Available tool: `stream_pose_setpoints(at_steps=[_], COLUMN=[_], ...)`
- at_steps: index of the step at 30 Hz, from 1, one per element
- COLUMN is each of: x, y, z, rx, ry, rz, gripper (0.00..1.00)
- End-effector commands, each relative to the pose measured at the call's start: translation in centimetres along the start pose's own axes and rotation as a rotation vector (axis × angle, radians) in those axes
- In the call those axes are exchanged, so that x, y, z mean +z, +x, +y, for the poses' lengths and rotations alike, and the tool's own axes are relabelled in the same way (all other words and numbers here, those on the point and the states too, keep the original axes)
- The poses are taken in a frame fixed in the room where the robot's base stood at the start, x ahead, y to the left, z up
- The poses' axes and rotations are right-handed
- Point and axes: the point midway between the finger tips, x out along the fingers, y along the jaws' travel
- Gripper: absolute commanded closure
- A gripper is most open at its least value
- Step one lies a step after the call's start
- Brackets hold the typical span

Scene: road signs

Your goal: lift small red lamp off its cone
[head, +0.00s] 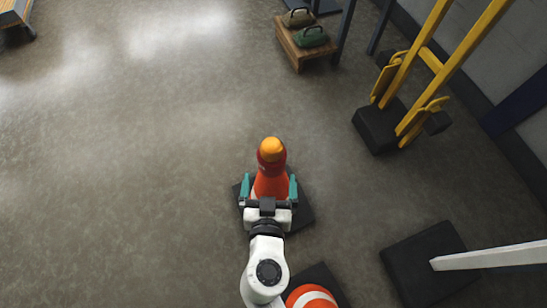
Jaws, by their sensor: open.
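The small lamp (271,150) has an amber-orange dome over a dark red body and sits on top of an orange cone (270,187). The cone stands upright on a dark square base (302,208). My gripper (269,185) is open, with one teal finger to the left and one to the right of the cone's body. In the picture the fingers lie lower than the lamp. I cannot tell their height or whether they touch the cone. My gripper and wrist hide the near side of the cone.
Another orange and white cone (312,296) stands at the bottom, close to my arm. A black base with a white post (490,256) is at lower right. A yellow frame (432,62) on a black base stands at upper right. A wooden box (304,50) holds bags.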

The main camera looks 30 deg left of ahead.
Motion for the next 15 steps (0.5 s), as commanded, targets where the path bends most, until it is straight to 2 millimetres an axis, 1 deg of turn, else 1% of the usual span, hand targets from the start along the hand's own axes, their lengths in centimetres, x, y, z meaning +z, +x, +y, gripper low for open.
stream_pose_setpoints(at_steps=[1, 3, 6, 11, 15], x=[-0.1, 0.0, 0.0, 0.0, 0.0], y=[0.9, 1.9, 3.0, 3.9, 5.9], z=[0.0, 0.0, 0.1, 0.1, 0.1], rx=[0.001, 0.000, 0.001, 0.002, 0.002], ry=[0.001, -0.001, -0.001, -0.001, 0.000], rz=[0.001, 0.001, 0.000, -0.001, 0.000], gripper=[0.00, 0.00, 0.00, 0.00, 0.00])
